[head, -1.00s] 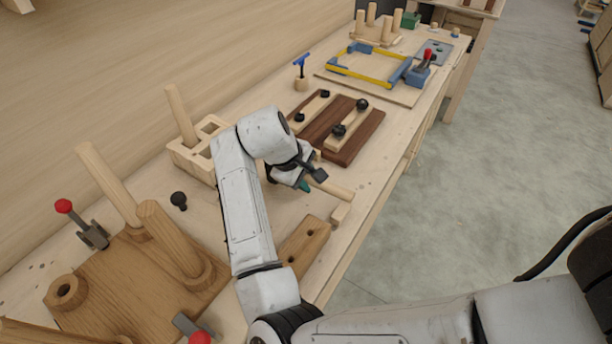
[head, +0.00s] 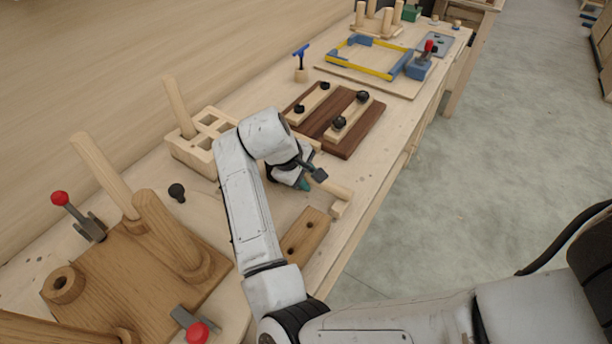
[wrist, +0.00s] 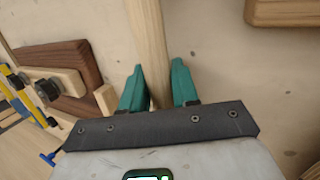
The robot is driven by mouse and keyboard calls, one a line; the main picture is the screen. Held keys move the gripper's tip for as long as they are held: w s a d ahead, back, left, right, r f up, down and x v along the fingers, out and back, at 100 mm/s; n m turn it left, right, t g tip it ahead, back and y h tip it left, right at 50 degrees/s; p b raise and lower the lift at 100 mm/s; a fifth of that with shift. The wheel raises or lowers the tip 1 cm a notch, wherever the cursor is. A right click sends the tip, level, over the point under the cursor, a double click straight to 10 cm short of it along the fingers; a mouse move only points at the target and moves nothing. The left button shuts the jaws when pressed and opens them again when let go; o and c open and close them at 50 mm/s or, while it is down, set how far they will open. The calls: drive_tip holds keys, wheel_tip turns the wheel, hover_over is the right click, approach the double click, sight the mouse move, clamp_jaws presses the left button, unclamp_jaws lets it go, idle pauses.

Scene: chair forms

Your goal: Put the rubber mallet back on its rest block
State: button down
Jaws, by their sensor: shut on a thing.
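My gripper (wrist: 158,88) is shut on a pale round wooden handle, which I take to be the mallet's (wrist: 148,40). In the wrist view the handle runs between the teal fingers up to the top edge. In the head view my gripper (head: 303,184) is low over the bench, and the handle (head: 335,188) sticks out to its right. A small pale wooden block (head: 340,209) is just below the handle's end; I cannot tell whether they touch. The mallet's head is not clearly visible, and my arm hides part of this area. I cannot single out the rest block with certainty.
A brown two-hole block (head: 305,235) lies in front of my gripper. A dark board with black knobs (head: 350,145) lies beyond it, and a slotted pale box (head: 190,150) to the left. A peg fixture (head: 130,280) fills the near left. The bench's right edge is close.

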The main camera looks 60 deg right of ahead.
drive_tip(key=c, duration=0.8)
unclamp_jaws()
drive_tip(key=shift+o, duration=0.2)
drive_tip(key=shift+f, duration=0.1)
drive_tip(key=v, duration=1.1)
drive_tip(key=shift+d, duration=0.2)
